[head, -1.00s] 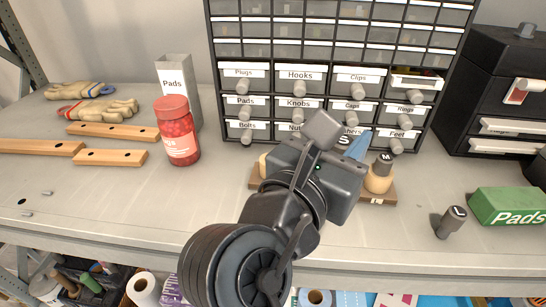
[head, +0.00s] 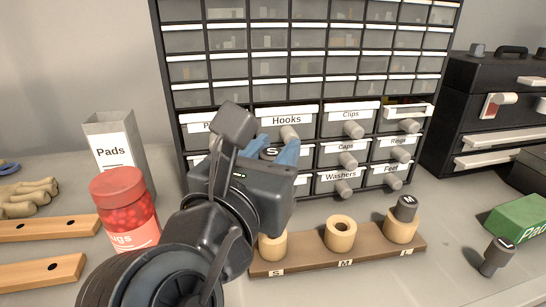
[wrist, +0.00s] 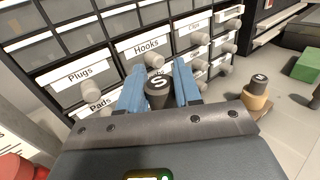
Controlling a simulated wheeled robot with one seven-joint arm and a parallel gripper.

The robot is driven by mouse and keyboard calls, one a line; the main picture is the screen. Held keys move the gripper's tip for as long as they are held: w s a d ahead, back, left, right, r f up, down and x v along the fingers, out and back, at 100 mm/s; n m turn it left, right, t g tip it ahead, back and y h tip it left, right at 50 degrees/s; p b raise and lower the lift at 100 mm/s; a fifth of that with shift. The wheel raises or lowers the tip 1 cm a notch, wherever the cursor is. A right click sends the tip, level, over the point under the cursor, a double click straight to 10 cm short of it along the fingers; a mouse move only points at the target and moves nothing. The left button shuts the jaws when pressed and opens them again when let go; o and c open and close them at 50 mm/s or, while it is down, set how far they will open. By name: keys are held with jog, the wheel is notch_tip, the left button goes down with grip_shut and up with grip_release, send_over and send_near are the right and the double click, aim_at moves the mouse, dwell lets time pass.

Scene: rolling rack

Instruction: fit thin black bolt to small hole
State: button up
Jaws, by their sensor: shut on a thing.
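My gripper (head: 280,150) is shut on the thin black bolt (head: 270,153), marked S on top. In the wrist view the bolt (wrist: 158,92) stands between the two blue fingers. Its lower end is hidden behind the gripper body. The wooden stand (head: 375,252) has holed posts marked S, M and L. The S post (head: 272,246) is at its left end, partly hidden by my gripper, and its hole is not visible. The held bolt appears raised above the stand, apart from it.
The M post (head: 340,234) has an empty hole. The L post (head: 401,231) carries a dark bolt (head: 405,206). Another dark bolt (head: 496,256) stands at right, by a green box (head: 520,217). A drawer cabinet (head: 300,80) stands behind; a red jar (head: 122,210) is at left.

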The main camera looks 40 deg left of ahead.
jog(key=shift+r+p, duration=0.2)
jog(key=shift+p, duration=0.5)
jog(key=shift+f+b, duration=0.95)
jog(key=shift+f, duration=2.05)
jog(key=shift+f+b, duration=0.85)
jog(key=shift+f, duration=1.75)
jog(key=o, duration=1.2)
jog(key=shift+c, duration=0.2)
jog(key=shift+b+v, duration=0.3)
jog(key=shift+v, duration=3.6)
